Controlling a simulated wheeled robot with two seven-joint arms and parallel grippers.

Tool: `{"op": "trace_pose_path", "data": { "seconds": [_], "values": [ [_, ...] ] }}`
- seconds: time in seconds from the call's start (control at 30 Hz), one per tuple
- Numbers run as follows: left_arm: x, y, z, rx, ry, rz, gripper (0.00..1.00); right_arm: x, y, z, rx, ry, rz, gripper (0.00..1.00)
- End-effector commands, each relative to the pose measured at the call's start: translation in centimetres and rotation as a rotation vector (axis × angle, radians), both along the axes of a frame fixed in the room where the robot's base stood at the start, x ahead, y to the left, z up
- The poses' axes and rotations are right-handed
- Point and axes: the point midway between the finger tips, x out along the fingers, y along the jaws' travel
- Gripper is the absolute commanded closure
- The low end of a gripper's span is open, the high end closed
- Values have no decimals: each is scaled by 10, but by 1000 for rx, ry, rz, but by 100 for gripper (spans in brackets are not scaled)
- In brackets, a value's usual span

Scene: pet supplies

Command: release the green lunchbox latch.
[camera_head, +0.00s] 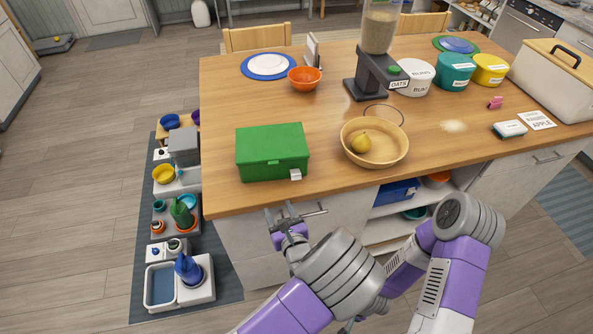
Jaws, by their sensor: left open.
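The green lunchbox (272,143) stands on the near left part of the wooden table, with its lid down. A small pale grey latch piece (295,174) sits low on its front, right of centre. A small green tab shows at the middle of the lid's front edge. My left gripper (280,211) is open and empty, in front of the table's near edge, below and apart from the lunchbox. My right arm (437,285) comes in at the lower right; its gripper does not show, as my left arm covers that part.
An orange bowl (304,78) and an oats dispenser (368,88) stand behind. The table's near edge (235,211) and a drawer handle (312,213) are close to my left gripper.

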Motion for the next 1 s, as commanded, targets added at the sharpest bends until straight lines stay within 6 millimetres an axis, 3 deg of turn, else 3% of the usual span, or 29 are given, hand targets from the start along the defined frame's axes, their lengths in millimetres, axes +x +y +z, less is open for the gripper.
{"op": "trace_pose_path", "data": {
  "seconds": [0.03,0.1,0.23,0.7,1.0],
  "values": [
    [6,-20,20,33,-48,-77,43,0,0,6,0,0,0,57],
    [11,-39,37,66,-96,-155,43,0,0,8,0,0,0,57],
    [17,-57,52,95,-143,-226,43,0,0,9,0,0,0,57],
    [79,-44,51,95,-145,-229,43,0,0,1,0,0,0,57],
    [88,-42,52,94,-143,-229,43,0,0,1,0,0,0,57]
  ]
}}
